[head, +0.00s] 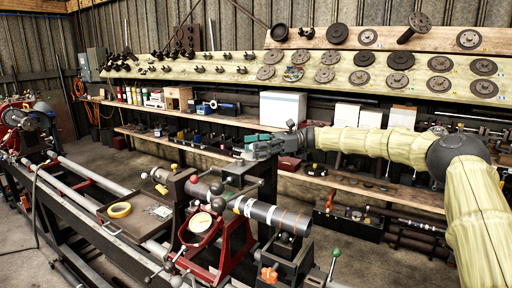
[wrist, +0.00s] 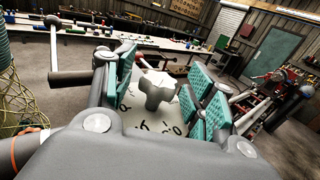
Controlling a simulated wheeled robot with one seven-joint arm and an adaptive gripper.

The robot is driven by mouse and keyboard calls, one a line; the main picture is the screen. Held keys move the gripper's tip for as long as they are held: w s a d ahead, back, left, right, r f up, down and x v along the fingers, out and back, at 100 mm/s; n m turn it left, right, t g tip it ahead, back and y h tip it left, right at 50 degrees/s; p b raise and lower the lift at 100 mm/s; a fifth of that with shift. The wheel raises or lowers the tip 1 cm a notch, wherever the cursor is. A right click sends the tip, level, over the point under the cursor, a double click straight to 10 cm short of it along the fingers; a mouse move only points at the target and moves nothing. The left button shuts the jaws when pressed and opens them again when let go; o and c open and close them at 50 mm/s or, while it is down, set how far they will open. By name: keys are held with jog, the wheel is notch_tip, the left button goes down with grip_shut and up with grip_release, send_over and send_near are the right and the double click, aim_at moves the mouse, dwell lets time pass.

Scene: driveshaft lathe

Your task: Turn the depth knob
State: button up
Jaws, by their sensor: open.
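The depth knob (wrist: 158,90) is a grey lobed knob on a pale dial plate (wrist: 138,118) with dark numerals and marks. In the wrist view it appears between the teal finger pads of my gripper (wrist: 164,86), which are spread apart. A gap shows between the knob and the pads on both sides. I cannot tell whether the pads are level with the knob or short of it. In the head view my gripper (head: 263,146) is above the lathe's tool carriage (head: 240,170), and the knob is not clear there.
A grey shaft (head: 262,212) lies along the lathe, with a round white gauge (head: 200,222) beside it. A tray (head: 135,222) holds a yellow ring (head: 119,210). Shelves with discs (head: 365,82) and a white box (head: 283,108) stand behind.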

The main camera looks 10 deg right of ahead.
jog(key=w+d, duration=0.2)
jog(key=d, duration=1)
dwell(0.4)
